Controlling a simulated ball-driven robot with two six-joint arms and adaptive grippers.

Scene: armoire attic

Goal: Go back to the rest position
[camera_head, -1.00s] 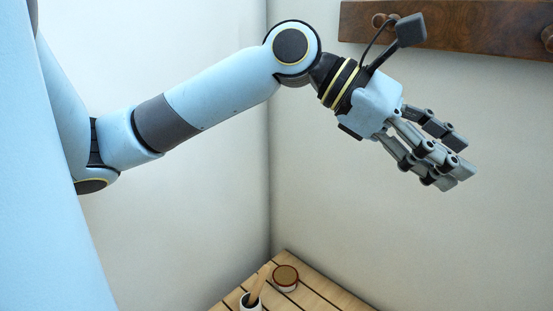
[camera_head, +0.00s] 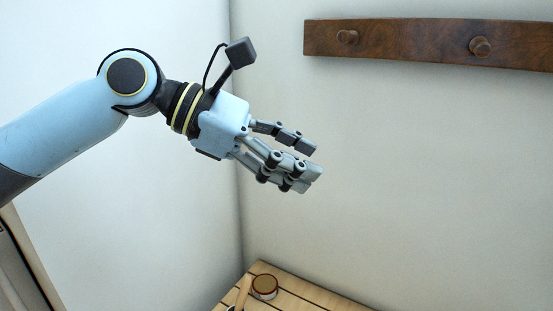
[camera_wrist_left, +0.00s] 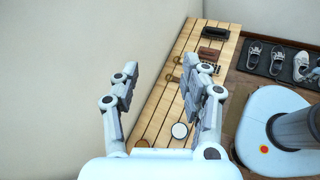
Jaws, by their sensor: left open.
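My left gripper (camera_head: 309,167) is open and empty, held in the air in front of the pale wall. Its arm comes in from the left in the head view, and the fingers point right and slightly down. In the left wrist view the gripper (camera_wrist_left: 158,98) shows its fingers spread apart, with the slatted wooden bench (camera_wrist_left: 165,105) below and nothing between them. My right gripper is not in either view.
A dark wooden peg rail (camera_head: 400,42) is on the wall at the upper right. A round lidded jar (camera_head: 265,286) stands on the bench. In the left wrist view, a dark brush (camera_wrist_left: 216,32) lies on the bench, and shoes (camera_wrist_left: 277,60) stand on a dark mat to the right.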

